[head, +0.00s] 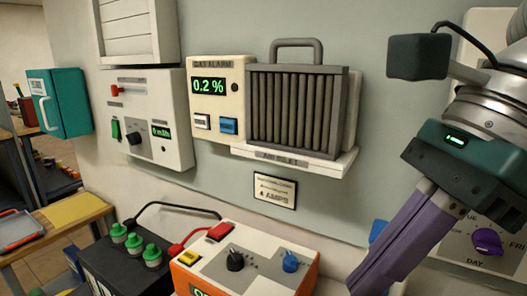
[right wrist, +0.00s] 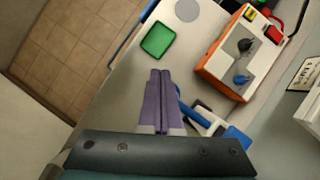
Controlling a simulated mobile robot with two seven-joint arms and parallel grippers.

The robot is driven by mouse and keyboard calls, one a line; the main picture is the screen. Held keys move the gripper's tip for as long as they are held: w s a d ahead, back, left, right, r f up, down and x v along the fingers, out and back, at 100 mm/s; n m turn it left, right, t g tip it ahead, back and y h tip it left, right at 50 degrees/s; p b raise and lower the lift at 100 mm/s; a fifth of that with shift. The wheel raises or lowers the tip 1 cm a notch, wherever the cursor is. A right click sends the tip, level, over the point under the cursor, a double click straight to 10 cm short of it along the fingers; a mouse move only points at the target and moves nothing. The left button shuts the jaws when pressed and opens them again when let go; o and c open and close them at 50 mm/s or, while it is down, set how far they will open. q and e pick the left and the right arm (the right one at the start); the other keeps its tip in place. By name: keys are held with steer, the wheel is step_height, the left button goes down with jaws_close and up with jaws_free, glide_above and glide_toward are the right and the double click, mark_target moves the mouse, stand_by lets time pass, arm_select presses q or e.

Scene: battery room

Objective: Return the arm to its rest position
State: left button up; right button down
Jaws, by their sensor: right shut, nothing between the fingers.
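My right arm comes in from the right in the head view. Its purple gripper fingers (head: 385,262) point down and to the left, and their tips are cut off by the bottom edge. In the right wrist view the right gripper (right wrist: 160,75) is shut, its two purple fingers together with nothing between them. It is above a pale bench surface, apart from the green tray and the orange charger. My left gripper is in neither view.
An orange and white charger (head: 245,258) stands beside a black battery (head: 130,262) with green caps. The wall holds a gas alarm (head: 215,105), a louvred air inlet (head: 300,108) and a dial (head: 487,241). A green tray (right wrist: 158,39) and a blue-handled tool (right wrist: 202,117) lie on the bench.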

steer(key=s+a+r+m+t+y, duration=0.1)
steer(key=a+r+m+y, duration=0.2)
steer(key=a+r+y, duration=0.35)
steer(key=s+a+r+m+y, duration=0.2)
steer(key=a+r+y, duration=0.3)
steer(key=a+r, duration=0.15)
steer(key=w+d+r+m+t+y, duration=0.3)
steer(key=w+r+m+t, duration=0.3)
steer(key=m+t, duration=0.6)
steer(key=w+d+f+m+t+h, duration=0.1)
steer(key=w+d+m+t+h, duration=0.1)
steer(key=d+m+t+h, duration=0.5)
steer(key=w+d+f+m+h, duration=0.15)
steer(key=m+h, duration=0.35)
steer(key=m, duration=0.6)
steer(key=d+f+m+g+h, duration=0.4)
steer(key=d+f+m+h, duration=0.4)
steer(key=f+m, duration=0.3)
steer(key=s+d+f+m+g, duration=0.3)
steer(key=s+f+m+g, duration=0.3)
steer(key=s+f+g, duration=0.85)
steer(key=s+r+t+p, duration=0.1)
steer(key=s+r+p, duration=0.2)
steer(key=r+p, duration=1)
steer(key=s+r+t+p, duration=0.1)
steer(key=s+r+p, duration=0.2)
steer(key=r+p, duration=1.1)
steer(key=p, duration=0.3)
steer(key=shift+a, duration=0.15)
